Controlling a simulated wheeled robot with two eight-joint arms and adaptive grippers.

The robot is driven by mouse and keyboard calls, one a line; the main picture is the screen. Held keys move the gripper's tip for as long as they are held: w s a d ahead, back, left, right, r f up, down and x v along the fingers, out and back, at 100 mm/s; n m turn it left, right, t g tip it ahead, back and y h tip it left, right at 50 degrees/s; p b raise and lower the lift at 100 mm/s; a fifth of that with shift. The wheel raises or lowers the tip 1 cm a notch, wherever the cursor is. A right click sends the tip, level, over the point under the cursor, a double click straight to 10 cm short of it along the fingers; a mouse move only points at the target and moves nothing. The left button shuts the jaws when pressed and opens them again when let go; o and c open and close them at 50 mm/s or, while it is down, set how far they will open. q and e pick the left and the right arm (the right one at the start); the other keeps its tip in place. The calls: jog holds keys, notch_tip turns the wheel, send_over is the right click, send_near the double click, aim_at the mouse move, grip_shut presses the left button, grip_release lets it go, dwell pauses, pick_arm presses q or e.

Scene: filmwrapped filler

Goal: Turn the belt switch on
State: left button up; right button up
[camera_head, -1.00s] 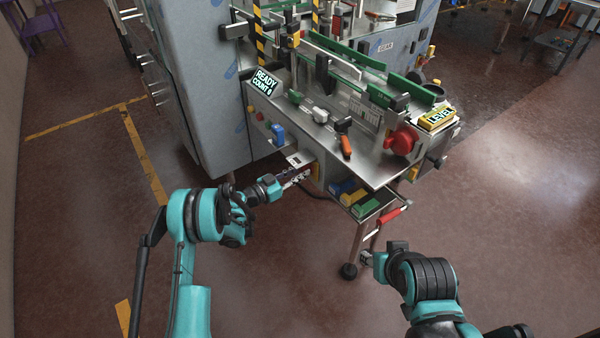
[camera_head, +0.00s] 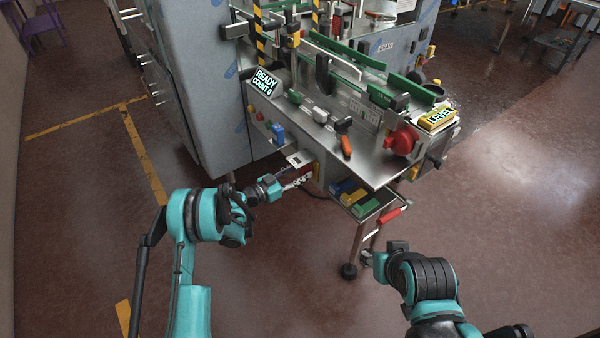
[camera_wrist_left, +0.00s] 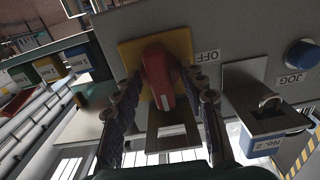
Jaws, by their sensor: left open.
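The belt switch (camera_wrist_left: 158,80) is a red knob on a yellow plate (camera_wrist_left: 181,43) in the left wrist view, with an OFF label (camera_wrist_left: 207,56) to its right. My left gripper (camera_wrist_left: 164,92) is open, with one dark finger on each side of the knob. I cannot tell whether either finger touches it. In the head view my left gripper (camera_head: 297,183) is at the machine's front panel, under the worktop edge, and the knob is hard to make out there. My right gripper (camera_head: 367,259) is beside the machine's leg, away from the switch; its jaws are too small to read.
A grey hasp-like bracket with a blue No. 2 padlock (camera_wrist_left: 268,143) hangs right of the switch, below a blue JOG button (camera_wrist_left: 302,54). A tray with coloured blocks (camera_head: 366,206) and a red-handled bar (camera_head: 392,215) are near my right gripper. The foreground floor is clear.

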pick_arm(q)
jog(key=v, duration=1.2)
jog(key=s+d+r+n+g+y, duration=0.25)
jog(key=s+r+n+y, duration=0.3)
jog(key=s+r, duration=0.5)
jog(key=s+a+r+n+y, duration=0.1)
jog(key=s+a+y, duration=0.3)
jog(key=s, duration=0.7)
jog(key=s+a+r+n+y, duration=0.2)
jog(key=s+a+n+y, duration=0.2)
jog(key=s, duration=0.7)
jog(key=shift+a+g+y, duration=0.45)
jog(key=shift+a+y, duration=0.1)
jog(key=shift+a, duration=0.65)
